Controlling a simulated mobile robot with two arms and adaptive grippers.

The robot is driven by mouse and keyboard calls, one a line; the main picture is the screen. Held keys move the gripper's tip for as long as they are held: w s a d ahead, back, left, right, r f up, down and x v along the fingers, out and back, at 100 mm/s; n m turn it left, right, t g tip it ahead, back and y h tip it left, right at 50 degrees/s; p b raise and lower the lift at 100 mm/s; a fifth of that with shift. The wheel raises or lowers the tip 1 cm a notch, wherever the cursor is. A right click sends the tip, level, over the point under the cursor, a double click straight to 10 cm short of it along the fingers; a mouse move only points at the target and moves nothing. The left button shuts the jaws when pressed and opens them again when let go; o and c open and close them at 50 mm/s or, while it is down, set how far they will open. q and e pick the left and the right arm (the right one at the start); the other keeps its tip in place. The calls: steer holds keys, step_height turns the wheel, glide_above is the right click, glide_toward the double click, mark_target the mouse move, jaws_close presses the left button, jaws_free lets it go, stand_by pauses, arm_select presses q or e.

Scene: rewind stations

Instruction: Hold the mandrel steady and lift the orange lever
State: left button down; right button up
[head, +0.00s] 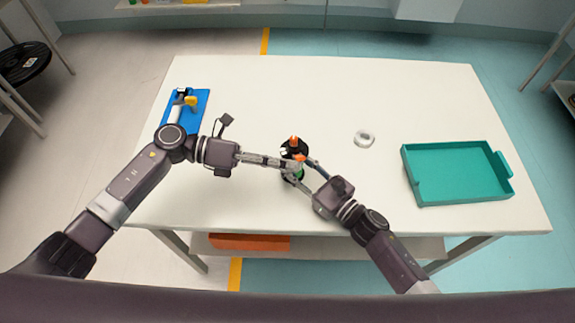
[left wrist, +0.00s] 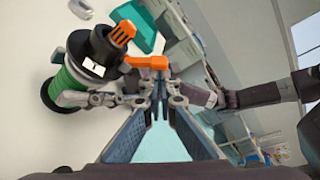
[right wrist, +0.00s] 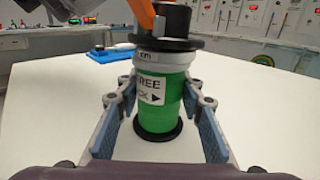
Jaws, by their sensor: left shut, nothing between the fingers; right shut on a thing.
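The mandrel stands upright on the white table, with a black top (head: 291,150) and a green body (right wrist: 162,100) that carries a white label. The orange lever (left wrist: 147,62) sticks out sideways from its black top; it also shows in the right wrist view (right wrist: 143,15). An orange ribbed knob (left wrist: 121,32) sits on top. My right gripper (head: 297,176) is shut around the green body, one finger on each side. My left gripper (left wrist: 158,88) is shut and empty, its tips close by the lever's end; I cannot tell whether they touch it.
A teal tray (head: 460,196) stands at the right of the table (head: 240,80). A blue board (head: 200,102) with a white and yellow item is at the left. The table's far middle is clear.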

arm_select(q)
steer(key=shift+w+a+r+n+g+h, duration=0.1)
steer(key=shift+w+r+n+g+h, duration=0.25)
steer(key=shift+n, duration=0.65)
steer(key=shift+a, duration=0.1)
steer(key=a+r, duration=0.1)
steer(key=a, duration=0.8)
steer(key=shift+w+a+r, duration=0.3)
steer(key=shift+w+r, duration=0.05)
